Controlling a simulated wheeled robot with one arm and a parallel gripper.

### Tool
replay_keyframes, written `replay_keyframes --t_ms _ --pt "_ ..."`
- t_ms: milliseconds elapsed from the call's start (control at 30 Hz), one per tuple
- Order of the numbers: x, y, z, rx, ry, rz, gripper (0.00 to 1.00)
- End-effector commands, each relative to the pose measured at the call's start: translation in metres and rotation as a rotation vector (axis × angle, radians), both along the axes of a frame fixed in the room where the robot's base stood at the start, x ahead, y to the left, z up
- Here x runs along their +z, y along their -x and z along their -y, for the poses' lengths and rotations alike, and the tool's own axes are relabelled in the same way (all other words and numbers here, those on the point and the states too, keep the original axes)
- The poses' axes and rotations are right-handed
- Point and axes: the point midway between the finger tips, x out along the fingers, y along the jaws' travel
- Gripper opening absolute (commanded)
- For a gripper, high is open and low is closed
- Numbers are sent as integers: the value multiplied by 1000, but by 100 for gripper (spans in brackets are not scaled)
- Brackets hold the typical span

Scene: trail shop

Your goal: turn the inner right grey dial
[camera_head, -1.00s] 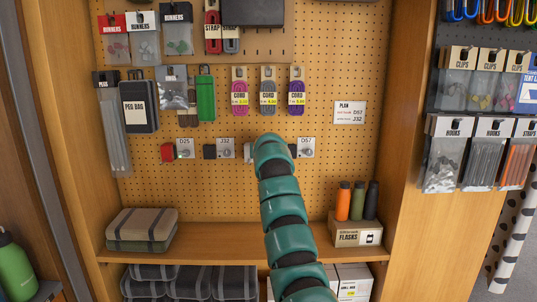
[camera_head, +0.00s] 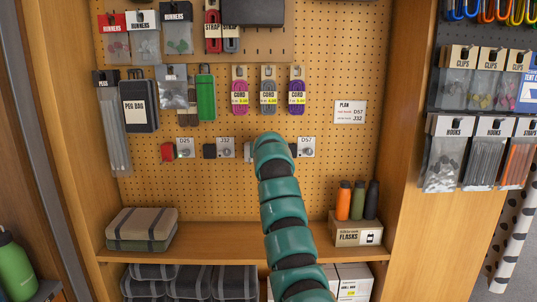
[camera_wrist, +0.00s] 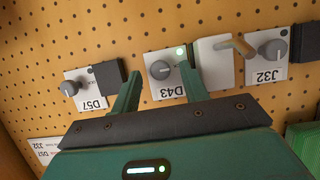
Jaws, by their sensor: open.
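Grey dials sit in a row on the pegboard. In the wrist view, which is upside down, the inner right dial (camera_wrist: 160,70) is on a white plate labelled D43, its pointer angled. A small green light (camera_wrist: 180,51) glows beside it. My gripper (camera_wrist: 158,72) is open, with one green finger on each side of this dial in the picture; I cannot tell whether they touch it. In the head view my arm hides the D43 dial and my gripper. The D57 dial (camera_wrist: 69,88) and J32 dial (camera_wrist: 272,50) are on either side.
A dark block (camera_wrist: 109,78) is near the left finger. A plan card (camera_head: 350,112) hangs right. Cord packs (camera_head: 268,92) hang above; the shelf (camera_head: 205,238) is below.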

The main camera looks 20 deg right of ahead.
Motion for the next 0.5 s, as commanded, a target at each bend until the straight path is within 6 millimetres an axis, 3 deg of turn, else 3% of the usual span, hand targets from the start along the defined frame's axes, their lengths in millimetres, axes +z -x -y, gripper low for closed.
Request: replay_keyframes --t_ms 500 --pt "18 46 -14 1 0 1 44"
